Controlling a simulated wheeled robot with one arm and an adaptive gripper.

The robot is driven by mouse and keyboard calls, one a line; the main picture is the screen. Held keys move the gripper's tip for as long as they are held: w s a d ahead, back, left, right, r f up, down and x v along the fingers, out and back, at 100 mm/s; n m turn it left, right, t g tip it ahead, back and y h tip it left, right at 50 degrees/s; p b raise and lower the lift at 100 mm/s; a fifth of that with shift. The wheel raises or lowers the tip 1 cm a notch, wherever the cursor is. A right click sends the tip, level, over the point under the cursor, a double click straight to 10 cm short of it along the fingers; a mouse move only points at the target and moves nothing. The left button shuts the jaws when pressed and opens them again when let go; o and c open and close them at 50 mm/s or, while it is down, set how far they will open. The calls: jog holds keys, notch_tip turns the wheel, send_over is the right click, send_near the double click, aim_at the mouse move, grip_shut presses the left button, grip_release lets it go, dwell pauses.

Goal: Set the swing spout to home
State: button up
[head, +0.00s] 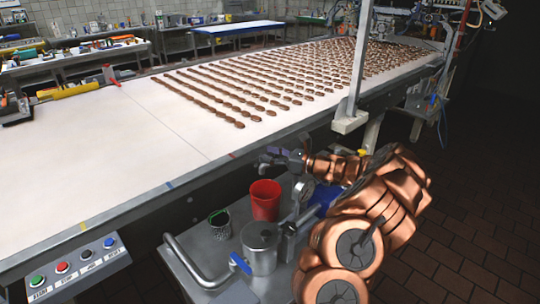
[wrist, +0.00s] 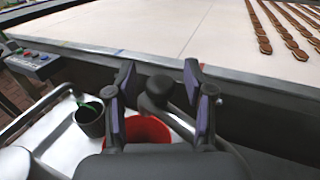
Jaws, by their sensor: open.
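My gripper (head: 278,158) is open, reaching left beside the belt's near side, above the small steel cart. In the wrist view my gripper (wrist: 160,82) has its two fingers apart. A dark rounded knob (wrist: 159,89) with a grey curved tube, which looks like the swing spout (wrist: 168,114), lies between and below the fingers. I cannot tell whether the fingers touch it. The tube runs down and right over a red cup (wrist: 147,131); its far end is hidden by my gripper. The red cup also stands under my gripper in the head view (head: 265,200). No home mark can be made out.
A steel pot (head: 261,248) with a blue handle and a dark cup (head: 219,222) stand near the red cup. The white belt (head: 150,120) with rows of brown biscuits (head: 250,85) runs behind. A button panel (head: 75,265) sits lower left. Dark floor (head: 470,230) is clear at right.

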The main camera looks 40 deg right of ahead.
notch_tip(320, 180, up, 10)
dwell(0.6)
jog(key=shift+c, duration=0.4)
jog(key=shift+s, duration=0.1)
jog(key=shift+c, duration=0.9)
jog(key=shift+s+d+r, duration=0.1)
jog(key=shift+s+d, duration=0.05)
jog(key=shift+s, duration=0.2)
jog(key=shift+c, duration=0.7)
jog(key=s+h, duration=0.1)
jog(key=s, duration=0.1)
jog(key=s+d+m+g+h, duration=0.1)
jog(key=s, duration=0.1)
jog(key=s+h, duration=0.1)
jog(key=s, duration=0.1)
jog(key=shift+s+d+f+m, duration=0.3)
jog(key=shift+s+d, duration=0.05)
jog(key=shift+s, duration=0.05)
grip_shut()
jog(key=s+f+h, duration=0.1)
jog(key=s, duration=0.2)
jog(key=s+d+f+m+g+h, duration=0.1)
jog(key=s, duration=0.2)
jog(key=s+f+m+g+h, duration=0.1)
jog(key=s, duration=0.1)
jog(key=shift+s+d, duration=0.35)
jog(key=shift+s, duration=0.05)
jog(key=p+x, duration=0.3)
jog(key=x, duration=1)
jog(key=shift+w, duration=0.55)
